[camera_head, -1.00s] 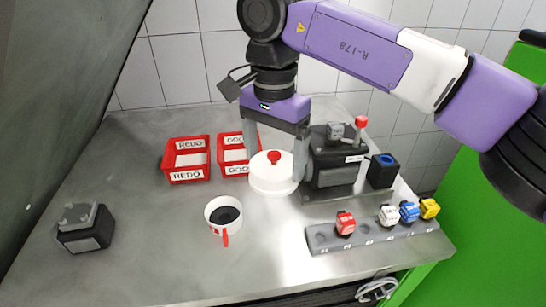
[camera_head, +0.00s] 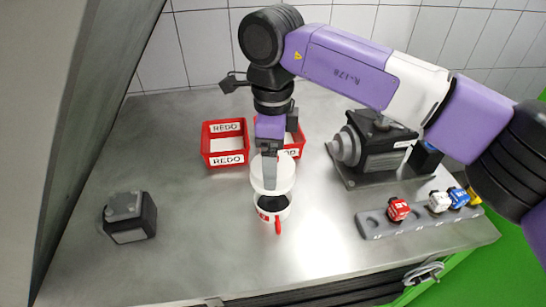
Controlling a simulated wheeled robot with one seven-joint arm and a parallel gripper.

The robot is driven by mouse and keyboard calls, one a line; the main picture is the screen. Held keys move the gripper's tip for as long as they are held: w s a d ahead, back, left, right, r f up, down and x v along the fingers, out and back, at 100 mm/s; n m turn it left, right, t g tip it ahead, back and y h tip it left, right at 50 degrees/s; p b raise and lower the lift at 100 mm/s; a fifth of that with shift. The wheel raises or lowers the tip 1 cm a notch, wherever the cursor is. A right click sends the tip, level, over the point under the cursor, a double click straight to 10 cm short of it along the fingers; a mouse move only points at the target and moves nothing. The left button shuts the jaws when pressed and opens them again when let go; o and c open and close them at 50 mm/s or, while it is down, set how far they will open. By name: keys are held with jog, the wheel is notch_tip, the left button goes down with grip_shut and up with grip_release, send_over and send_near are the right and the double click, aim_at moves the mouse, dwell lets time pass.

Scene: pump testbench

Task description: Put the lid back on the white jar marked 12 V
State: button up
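The white jar (camera_head: 265,214) stands on the grey bench near the middle, with red marking and a red handle on its front. Its mouth shows dark between the lid and the front rim. The white round lid (camera_head: 286,176) is held above and slightly behind the jar's mouth in the picture. My gripper (camera_head: 269,178) points down and is shut on the lid, with one finger in front of it. The lid's red knob is hidden now. I cannot tell whether the lid touches the jar's rim. The marking is too small to read.
A red REDO bin (camera_head: 225,159) and a second red bin (camera_head: 293,143) stand behind. A dark pump (camera_head: 375,150) stands at the right. A grey rail (camera_head: 375,227) carries red, white, blue and yellow blocks. A dark block (camera_head: 130,219) lies left; the bench between is clear.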

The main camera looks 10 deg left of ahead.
notch_tip(320, 180, down, 6)
jog(key=b, duration=0.3)
jog(key=shift+b, duration=0.3)
jog(key=shift+f, duration=0.25)
dwell(2.4)
jog(key=o, duration=0.9)
jog(key=shift+r, duration=0.1)
jog(key=shift+r+p, duration=2.3)
jog(key=shift+r, duration=1.15)
jog(key=shift+c, duration=0.4)
grip_shut()
